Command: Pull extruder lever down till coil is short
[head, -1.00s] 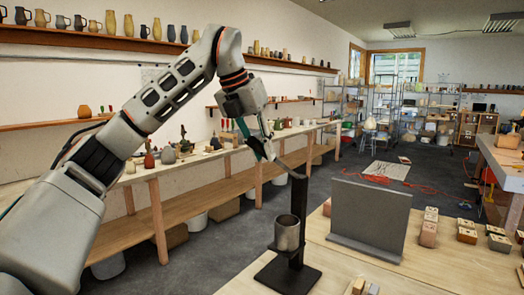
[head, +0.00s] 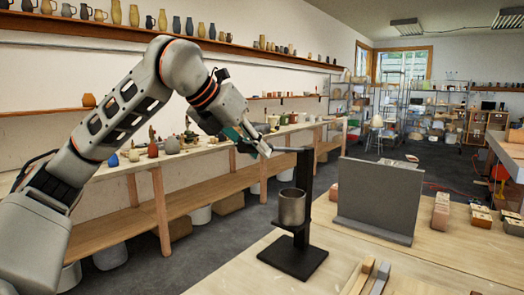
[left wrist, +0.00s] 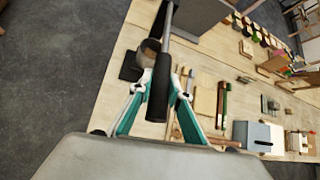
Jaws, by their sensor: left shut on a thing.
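The extruder is a black stand (head: 303,190) on a flat base, with a grey metal cylinder (head: 291,207) held at its front. Its lever (head: 287,150) reaches left from the top of the post and looks about level. My left gripper (head: 263,150) is at the lever's outer end. In the left wrist view, the fingers of this gripper (left wrist: 161,80) are on either side of the dark lever handle (left wrist: 158,98), shut on it. The cylinder is partly visible behind the handle there. I cannot make out a coil in either view. My right gripper is out of view.
The extruder stands on a light wooden table (head: 230,275). A grey upright panel (head: 378,195) stands right of it. Wooden strips (head: 372,275) lie in front, and reddish blocks (head: 440,212) lie farther right. A long shelf bench (head: 200,200) with pottery runs along the wall behind.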

